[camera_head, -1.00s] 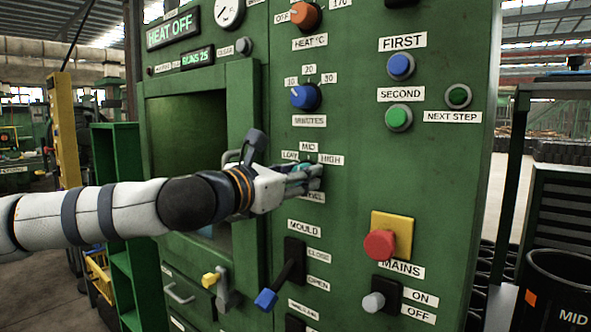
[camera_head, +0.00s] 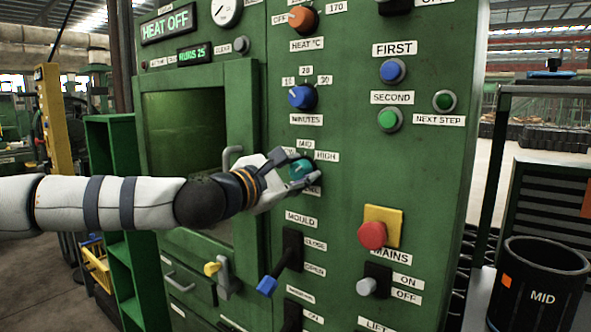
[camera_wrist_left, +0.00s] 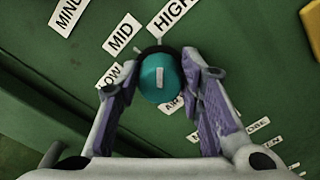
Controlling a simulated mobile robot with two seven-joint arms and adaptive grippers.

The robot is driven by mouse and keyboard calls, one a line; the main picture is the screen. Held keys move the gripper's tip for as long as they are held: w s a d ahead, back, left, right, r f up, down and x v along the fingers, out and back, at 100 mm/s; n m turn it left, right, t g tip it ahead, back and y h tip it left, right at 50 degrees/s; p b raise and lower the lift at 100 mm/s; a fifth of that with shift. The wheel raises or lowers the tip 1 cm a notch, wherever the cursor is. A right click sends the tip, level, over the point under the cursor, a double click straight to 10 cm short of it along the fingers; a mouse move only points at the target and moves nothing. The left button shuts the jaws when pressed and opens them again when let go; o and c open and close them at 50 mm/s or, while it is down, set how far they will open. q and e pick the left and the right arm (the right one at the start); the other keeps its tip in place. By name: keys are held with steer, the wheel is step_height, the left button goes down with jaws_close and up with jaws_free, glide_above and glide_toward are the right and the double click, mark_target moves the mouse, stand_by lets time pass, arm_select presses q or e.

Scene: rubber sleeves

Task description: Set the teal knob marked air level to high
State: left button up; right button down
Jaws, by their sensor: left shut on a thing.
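The teal knob (camera_head: 301,169) is on the green panel, with labels LOW, MID and HIGH around its top. It also shows in the left wrist view (camera_wrist_left: 160,80), where its white mark points straight up, between the MID and HIGH labels and closer to HIGH. My left gripper (camera_head: 305,167) is shut on the knob, one finger on each side. The HIGH label (camera_head: 326,156) is clear to its right. The LOW and level labels are partly covered by the fingers in the head view. My right gripper is not in view.
Above is the blue minutes knob (camera_head: 302,97). The press door handle (camera_head: 230,155) is just left of my gripper. A black MID bin (camera_head: 538,290) stands at the right.

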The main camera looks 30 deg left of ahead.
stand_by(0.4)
arm_select(q)
steer(key=o, duration=1.2)
steer(key=shift+c, duration=0.2)
steer(key=s+a, duration=0.1)
steer(key=s, duration=1.1)
